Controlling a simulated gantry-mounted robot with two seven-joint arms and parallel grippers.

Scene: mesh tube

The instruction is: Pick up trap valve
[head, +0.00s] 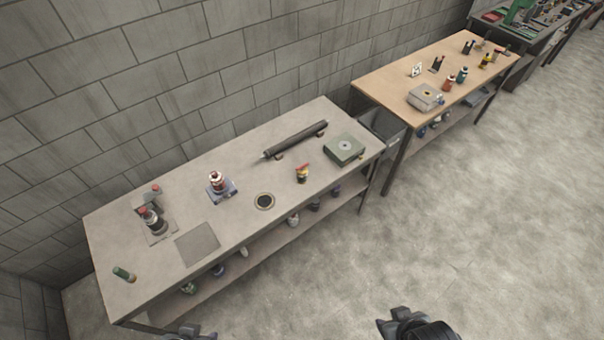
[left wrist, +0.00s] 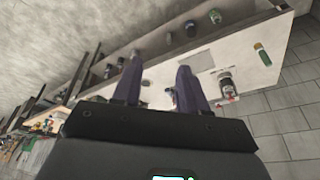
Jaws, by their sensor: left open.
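I cannot tell for certain which item is the trap valve. A small red and yellow piece (head: 302,173) stands near the front edge of the grey table, between a black ring (head: 264,201) and a green-grey box with a disc (head: 344,149). My left gripper (head: 190,334) is at the bottom edge of the head view, in front of the table and apart from everything on it. In the left wrist view its two fingers (left wrist: 160,88) are spread and empty. My right arm's end (head: 413,326) shows at the bottom, over the floor; its fingers cannot be made out.
A dark mesh tube (head: 296,139) lies at the table's back. A bottle on a blue stand (head: 217,183), a dark bottle with red cap (head: 151,222), a grey mat (head: 197,243) and a green cylinder (head: 123,274) are to the left. A wooden table (head: 400,85) stands beyond.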

